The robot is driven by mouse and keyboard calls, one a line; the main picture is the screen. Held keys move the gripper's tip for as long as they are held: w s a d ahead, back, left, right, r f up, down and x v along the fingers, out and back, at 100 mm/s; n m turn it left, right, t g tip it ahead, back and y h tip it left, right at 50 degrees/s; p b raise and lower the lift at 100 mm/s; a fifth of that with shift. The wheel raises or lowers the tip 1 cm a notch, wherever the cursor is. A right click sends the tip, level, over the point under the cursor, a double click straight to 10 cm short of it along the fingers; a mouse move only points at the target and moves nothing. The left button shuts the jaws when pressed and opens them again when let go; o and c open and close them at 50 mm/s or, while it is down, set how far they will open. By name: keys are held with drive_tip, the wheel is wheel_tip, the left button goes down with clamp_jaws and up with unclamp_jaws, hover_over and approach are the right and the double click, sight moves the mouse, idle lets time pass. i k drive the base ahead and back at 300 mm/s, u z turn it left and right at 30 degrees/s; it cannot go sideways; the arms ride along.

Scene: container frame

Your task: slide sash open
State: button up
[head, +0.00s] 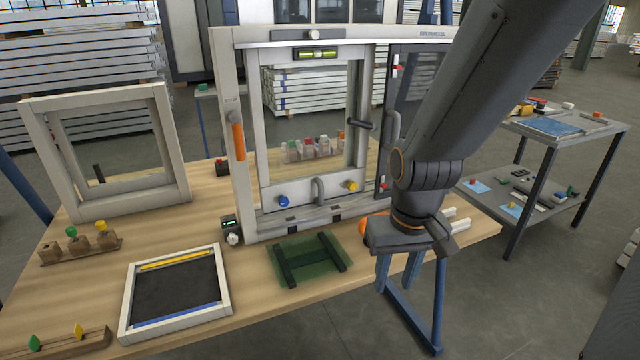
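A large grey-white frame (221,90) stands upright on the wooden bench. Inside it is a light sash (253,130) with an open middle. A grey upright handle (318,190) sits on its bottom rail between a blue knob (284,201) and a yellow knob (350,186). A dark lever (361,125) is on its right side.
A smaller empty frame (178,150) stands at the left. A grey cart (575,140) stands at the right.

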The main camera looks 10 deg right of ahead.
sight(316, 187)
drive_tip(key=u, duration=0.05)
drive_tip(key=k, duration=0.4)
drive_tip(key=z, duration=0.55)
drive_tip(key=i, duration=1)
drive_tip(key=u, duration=0.5)
